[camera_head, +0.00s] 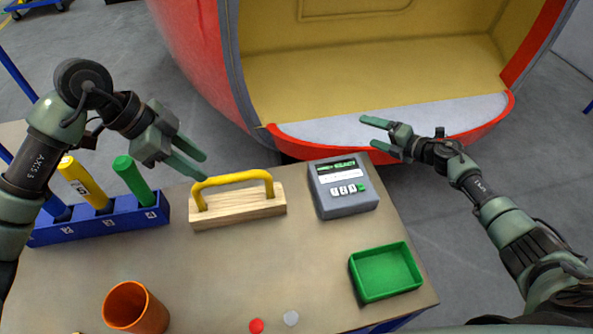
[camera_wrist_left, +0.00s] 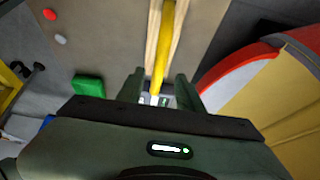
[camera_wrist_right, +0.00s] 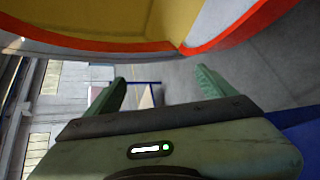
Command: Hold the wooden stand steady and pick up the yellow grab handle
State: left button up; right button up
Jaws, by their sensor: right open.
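The yellow grab handle (camera_head: 233,178) sits upright in the wooden stand (camera_head: 240,207) on the table. In the left wrist view the handle (camera_wrist_left: 166,40) and the stand (camera_wrist_left: 152,40) run lengthwise ahead of the fingers. My left gripper (camera_head: 193,159) is open and empty, above and behind the handle's left part, apart from it. It also shows in the left wrist view (camera_wrist_left: 160,88). My right gripper (camera_head: 370,133) is open and empty, beyond the table's back edge, in front of the red nosecone. In the right wrist view its fingers (camera_wrist_right: 160,88) have nothing between them.
A blue rack (camera_head: 105,222) with yellow and green cylinders stands left of the stand. A grey keypad device (camera_head: 343,187) stands right of it. A green tray (camera_head: 385,272), an orange cup (camera_head: 135,308) and two small discs are nearer. The red nosecone (camera_head: 290,140) is behind the table.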

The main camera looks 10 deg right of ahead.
jog(key=w+a+r+n+y, duration=0.2)
jog(key=w+r+n, duration=0.15)
jog(key=r, duration=0.75)
jog(key=s+a+r+n+g+y, duration=0.1)
jog(key=s+a+r+n+g, duration=0.2)
jog(key=a+n, duration=0.5)
jog(key=s+a+f+n+g+h, duration=0.25)
jog(key=s+a+n+g, duration=0.25)
jog(key=s+a+n, duration=0.25)
jog(key=s+a+f+n+g+h, duration=0.2)
jog(key=s+a+f+n+g, duration=0.2)
jog(key=s+a+n, duration=0.4)
jog(key=shift+h, duration=0.35)
jog(key=x, duration=0.2)
jog(key=a+x, duration=0.1)
jog(key=x, duration=0.5)
jog(key=shift+s+a+r, duration=0.15)
jog(key=shift+s+r, duration=0.05)
jog(key=shift+r, duration=0.05)
